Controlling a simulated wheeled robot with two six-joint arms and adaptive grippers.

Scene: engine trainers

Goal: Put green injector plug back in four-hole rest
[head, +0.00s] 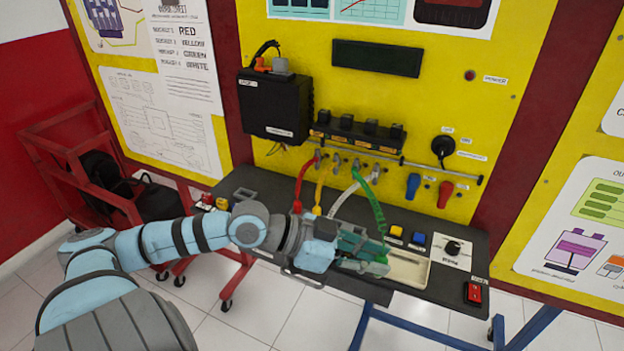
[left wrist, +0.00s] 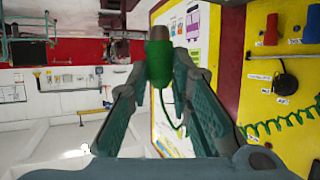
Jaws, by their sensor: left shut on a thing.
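My left gripper (head: 368,253) is shut on the green injector plug (head: 376,268), low over the dark bench beside a beige tray. In the left wrist view, the plug (left wrist: 159,64) is green with a brown tip and sits between the fingertips of the gripper (left wrist: 162,80). Its green coiled lead (head: 372,203) runs up to the wall rail. The red plug (head: 297,206) and yellow plug (head: 317,210) hang or stand at the bench behind my gripper. I cannot make out the four-hole rest; my gripper covers that area. My right gripper is not in view.
The beige tray (head: 408,268) lies right of my gripper on the bench (head: 455,250).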

